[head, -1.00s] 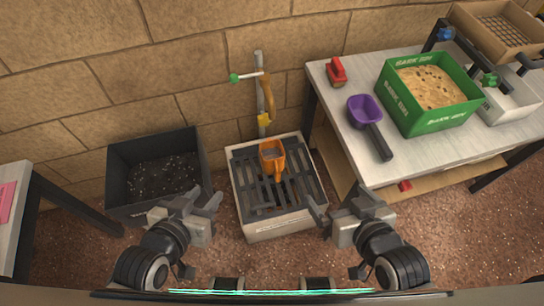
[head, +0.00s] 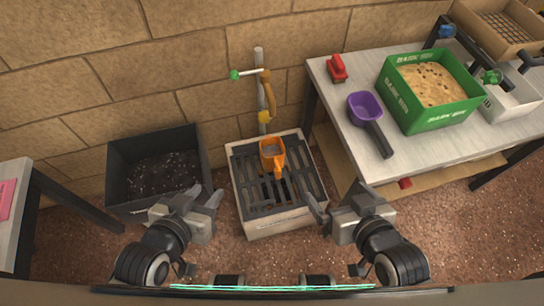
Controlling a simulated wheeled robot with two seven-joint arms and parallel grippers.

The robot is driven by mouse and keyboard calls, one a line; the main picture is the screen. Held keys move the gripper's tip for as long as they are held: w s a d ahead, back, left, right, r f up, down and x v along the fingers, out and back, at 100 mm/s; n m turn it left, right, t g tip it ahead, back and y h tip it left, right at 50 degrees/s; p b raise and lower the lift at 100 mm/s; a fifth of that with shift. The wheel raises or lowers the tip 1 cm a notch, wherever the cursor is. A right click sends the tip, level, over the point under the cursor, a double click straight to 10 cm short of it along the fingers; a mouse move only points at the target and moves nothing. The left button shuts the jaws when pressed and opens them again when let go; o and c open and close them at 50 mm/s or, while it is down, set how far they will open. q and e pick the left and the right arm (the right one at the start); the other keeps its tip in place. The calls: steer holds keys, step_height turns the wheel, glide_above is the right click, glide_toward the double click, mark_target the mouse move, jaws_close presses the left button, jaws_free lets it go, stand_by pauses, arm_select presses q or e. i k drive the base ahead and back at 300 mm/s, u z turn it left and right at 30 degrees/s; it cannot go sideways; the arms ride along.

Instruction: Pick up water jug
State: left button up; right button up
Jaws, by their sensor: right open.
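The water jug (head: 272,153) is an orange jug with its handle toward me. It stands on the dark slatted grate (head: 262,202) of a pale drain box, under a tap (head: 262,75) on a post. My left gripper (head: 212,197) is near the left front side of the drain box, with its fingers apart and nothing between them. My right gripper (head: 316,204) is near the box's right front corner, open and empty. Both grippers are apart from the jug.
A black bin (head: 158,165) with dark soil stands left of the drain box. Another table edge (head: 14,215) is at far left.

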mark_target(272, 151)
steer(key=k, duration=0.9)
steer(key=u, duration=1)
steer(key=i, duration=1.35)
steer(key=z, duration=0.65)
